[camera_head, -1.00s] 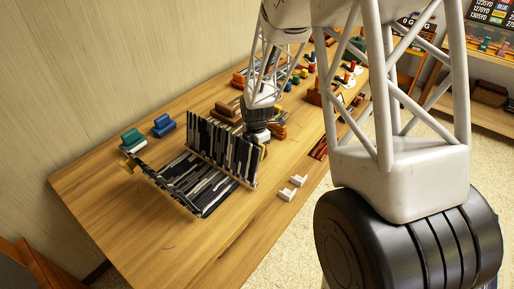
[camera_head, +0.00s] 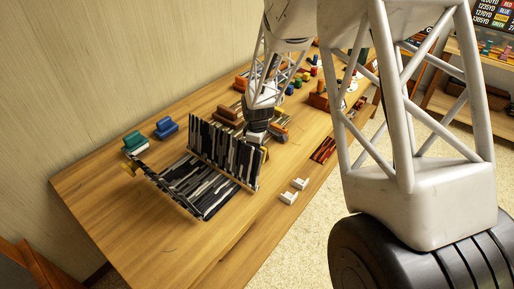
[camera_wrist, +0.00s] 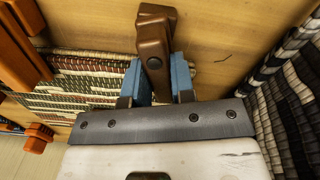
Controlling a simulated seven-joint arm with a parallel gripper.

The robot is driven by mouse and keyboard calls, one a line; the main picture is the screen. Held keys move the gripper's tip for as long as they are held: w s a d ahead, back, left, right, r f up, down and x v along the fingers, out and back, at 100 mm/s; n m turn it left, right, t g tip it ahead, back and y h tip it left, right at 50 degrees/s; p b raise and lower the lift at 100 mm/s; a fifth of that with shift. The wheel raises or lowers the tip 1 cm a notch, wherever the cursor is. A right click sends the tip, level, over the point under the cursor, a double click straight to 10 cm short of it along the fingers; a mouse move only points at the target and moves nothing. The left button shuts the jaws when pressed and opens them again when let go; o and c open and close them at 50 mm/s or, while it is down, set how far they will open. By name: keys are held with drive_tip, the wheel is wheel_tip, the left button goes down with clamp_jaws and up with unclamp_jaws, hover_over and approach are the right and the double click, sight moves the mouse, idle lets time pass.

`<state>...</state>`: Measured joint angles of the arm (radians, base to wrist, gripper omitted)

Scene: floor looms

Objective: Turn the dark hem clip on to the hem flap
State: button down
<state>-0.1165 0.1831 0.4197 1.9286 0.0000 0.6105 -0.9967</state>
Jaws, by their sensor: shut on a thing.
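My gripper (camera_wrist: 160,84) has blue fingertips and is shut on a dark brown clip (camera_wrist: 153,42), which shows between and beyond the fingers in the wrist view. In the head view my gripper (camera_head: 257,138) is low behind the upright striped panel, and its fingers and the held clip are hidden or too small to tell. A black, grey and white striped weave stands as an upright panel (camera_head: 222,150) with a flatter part (camera_head: 195,183) in front. This weave (camera_wrist: 293,105) is at the right in the wrist view, apart from the clip. I cannot tell which part is the hem flap.
A brown, green and white striped textile (camera_wrist: 80,85) lies left of my gripper, with orange wooden pieces (camera_wrist: 22,45) beside it. Teal (camera_head: 133,139) and blue (camera_head: 165,127) blocks stand at the back left. White pieces (camera_head: 289,197) lie near the front edge. The table's near left is bare.

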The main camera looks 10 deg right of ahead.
drive_tip(key=shift+w+d+m, duration=0.1)
drive_tip(key=shift+w+m, duration=0.1)
drive_tip(key=shift+m, duration=0.75)
drive_tip(key=shift+w+d+m, duration=0.1)
drive_tip(key=shift+w+m, duration=0.05)
drive_tip(key=shift+m, duration=0.8)
drive_tip(key=c, duration=1)
unclamp_jaws()
drive_tip(key=shift+o, duration=0.2)
drive_tip(key=shift+r, duration=0.15)
drive_tip(key=shift+r, duration=3.8)
